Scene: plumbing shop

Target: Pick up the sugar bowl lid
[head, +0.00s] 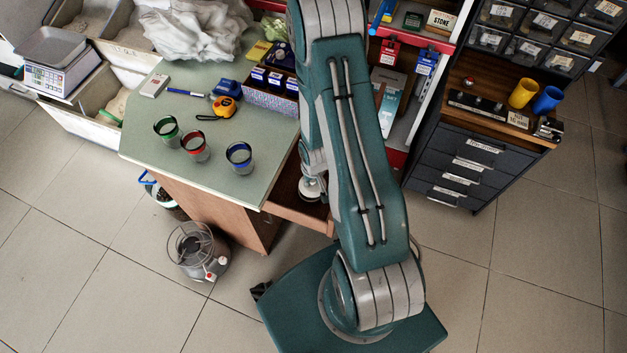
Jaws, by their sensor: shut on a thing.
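My arm comes down through the middle of the head view and hides much behind it. Its wrist end shows left of the large teal link, low by the counter's right edge.
The green counter (160,143) holds green-rimmed (167,130), red-rimmed (195,145) and blue-rimmed (239,157) cups, plus an orange tape measure (224,106). A wire-topped canister (200,250) stands on the floor. A dark drawer cabinet (462,160) stands right; floor at the lower right is clear.

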